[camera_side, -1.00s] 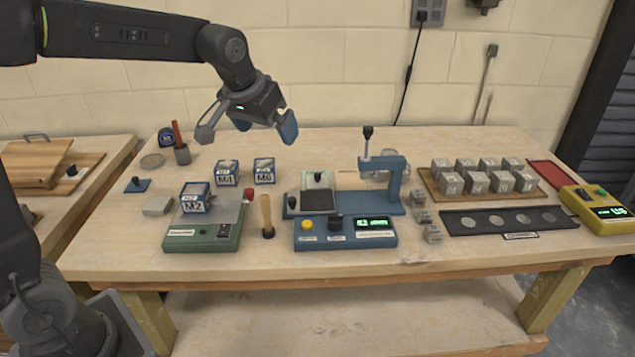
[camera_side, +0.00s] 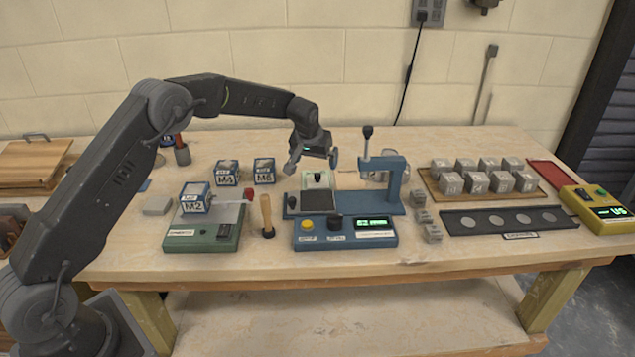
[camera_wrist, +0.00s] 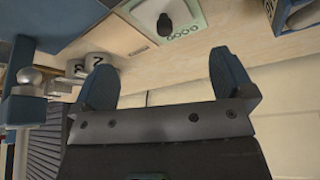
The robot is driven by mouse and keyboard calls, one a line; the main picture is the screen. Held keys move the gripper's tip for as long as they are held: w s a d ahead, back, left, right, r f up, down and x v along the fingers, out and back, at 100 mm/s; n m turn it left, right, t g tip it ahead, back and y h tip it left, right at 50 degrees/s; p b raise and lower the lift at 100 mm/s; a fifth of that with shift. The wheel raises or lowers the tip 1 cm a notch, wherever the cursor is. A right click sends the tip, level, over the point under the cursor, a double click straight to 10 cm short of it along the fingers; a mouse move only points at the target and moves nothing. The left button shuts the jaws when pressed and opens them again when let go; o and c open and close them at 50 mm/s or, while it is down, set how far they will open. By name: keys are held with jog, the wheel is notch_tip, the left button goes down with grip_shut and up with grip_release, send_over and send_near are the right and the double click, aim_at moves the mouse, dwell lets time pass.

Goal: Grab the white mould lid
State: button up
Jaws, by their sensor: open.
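The white mould lid (camera_side: 325,182) is a pale, green-tinged plate with a black knob, behind the dark pad of the blue press. In the wrist view the lid (camera_wrist: 189,17) shows at the top, with its knob and a row of small rings. My gripper (camera_side: 312,164) is open and empty, just above and behind the lid in the side view. In the wrist view its two blue fingers (camera_wrist: 165,80) are spread apart, with the knob beyond the gap between them. The fingers look apart from the knob; their exact height above it is unclear.
The blue press (camera_side: 396,190) with its upright lever stands right of the lid. Moulds M4 (camera_side: 227,173) and M6 (camera_side: 264,172) stand to the left, and M2 (camera_side: 194,198) sits on a green scale (camera_side: 190,238). Grey cubes (camera_side: 475,182) fill a board at right.

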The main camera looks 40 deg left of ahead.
aim_at(318, 175)
jog(key=x, duration=0.9)
jog(key=shift+a+r, duration=0.1)
jog(key=shift+a, duration=0.1)
jog(key=c, duration=0.9)
